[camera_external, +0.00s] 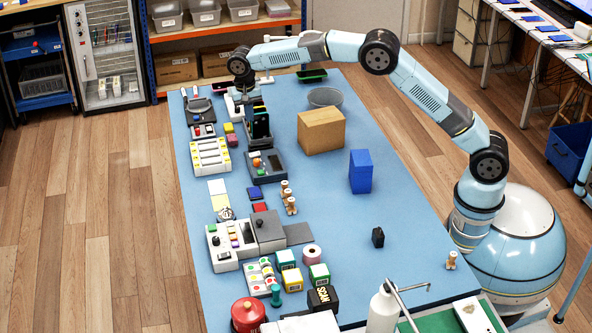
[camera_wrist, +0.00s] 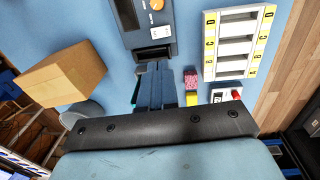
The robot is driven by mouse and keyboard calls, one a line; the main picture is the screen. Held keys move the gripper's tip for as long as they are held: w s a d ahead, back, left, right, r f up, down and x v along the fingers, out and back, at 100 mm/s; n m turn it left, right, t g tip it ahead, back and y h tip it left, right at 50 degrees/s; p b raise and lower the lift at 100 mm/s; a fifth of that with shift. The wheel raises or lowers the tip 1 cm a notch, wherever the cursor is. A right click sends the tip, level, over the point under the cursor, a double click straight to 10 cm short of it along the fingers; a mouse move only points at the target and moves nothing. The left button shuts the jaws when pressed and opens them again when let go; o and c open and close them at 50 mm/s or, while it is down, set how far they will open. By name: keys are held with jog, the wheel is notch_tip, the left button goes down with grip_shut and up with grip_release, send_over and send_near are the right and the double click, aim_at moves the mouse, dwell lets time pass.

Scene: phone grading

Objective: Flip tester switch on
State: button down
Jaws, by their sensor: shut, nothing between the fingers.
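A dark grey device (camera_external: 268,165) with an orange knob and a dark screen lies on the blue table, left of the cardboard box. It also shows at the top of the wrist view (camera_wrist: 142,34). It may be the tester; I cannot make out a switch on it for sure.
A white slotted rack (camera_external: 210,155) and a small box with a red button (camera_wrist: 227,93) stand left of my gripper in the external view. A cardboard box (camera_external: 321,131) and a blue box (camera_external: 360,172) stand to the right. The table's right middle is mostly clear.

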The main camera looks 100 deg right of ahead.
aim_at(258, 153)
jog(key=shift+g, duration=0.4)
jog(key=f, duration=0.4)
jog(key=s+f, duration=0.1)
jog(key=f, duration=0.4)
jog(key=s+f, duration=0.1)
jog(key=f, duration=0.4)
